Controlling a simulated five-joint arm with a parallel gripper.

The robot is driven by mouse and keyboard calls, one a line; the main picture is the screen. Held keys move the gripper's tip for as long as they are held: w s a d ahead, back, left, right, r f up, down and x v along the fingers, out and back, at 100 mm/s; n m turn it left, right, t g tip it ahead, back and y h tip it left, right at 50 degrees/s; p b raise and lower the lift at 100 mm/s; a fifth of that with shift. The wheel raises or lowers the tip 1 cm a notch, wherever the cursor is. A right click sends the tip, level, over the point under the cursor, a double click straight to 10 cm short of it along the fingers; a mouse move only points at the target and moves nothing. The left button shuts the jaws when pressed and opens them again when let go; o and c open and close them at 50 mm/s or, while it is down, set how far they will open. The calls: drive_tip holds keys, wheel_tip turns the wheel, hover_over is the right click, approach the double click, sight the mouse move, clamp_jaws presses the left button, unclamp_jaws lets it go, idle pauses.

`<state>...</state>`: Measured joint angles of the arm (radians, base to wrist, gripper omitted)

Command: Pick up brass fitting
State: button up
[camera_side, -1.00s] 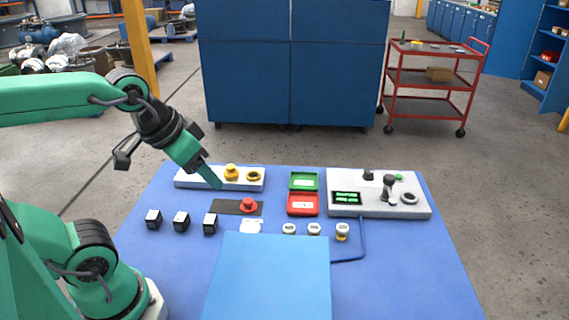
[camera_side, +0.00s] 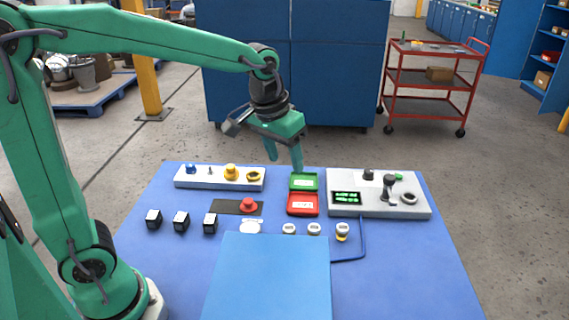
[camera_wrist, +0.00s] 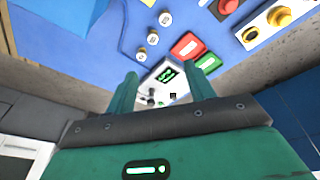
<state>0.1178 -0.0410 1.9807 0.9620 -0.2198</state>
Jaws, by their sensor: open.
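Three small round fittings stand in a row on the blue mat behind the blue box. The middle one (camera_side: 314,229) and left one (camera_side: 289,229) look pale grey-white. Which one the task calls the brass fitting is not certain; the right one looks most brass-like. My gripper (camera_side: 284,160) is open and empty, above the back of the mat near the green tray, behind the row and apart from it.
A green tray (camera_side: 304,181) and red tray (camera_side: 303,204) lie behind the row. A grey control box (camera_side: 345,211) stands right, a knobbed strip (camera_side: 200,183) left. Several black cubes (camera_side: 181,222) sit left. The large blue box (camera_side: 268,280) fills the front; the right mat is clear.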

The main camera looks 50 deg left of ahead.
drive_tip(key=w+d+f+g, duration=0.1)
drive_tip(key=w+d+f, duration=0.3)
drive_tip(key=w+f, duration=0.25)
drive_tip(key=n+g, duration=0.1)
drive_tip(key=g, duration=0.1)
hover_over(343, 227)
drive_tip(key=f, duration=0.7)
drive_tip(key=shift+s+a+f, duration=0.2)
drive_tip(key=shift+s+a, duration=0.05)
drive_tip(key=shift+w+d+f, duration=0.2)
drive_tip(key=shift+f, duration=1.5)
drive_tip(key=shift+f, duration=0.1)
drive_tip(key=shift+f, duration=2.55)
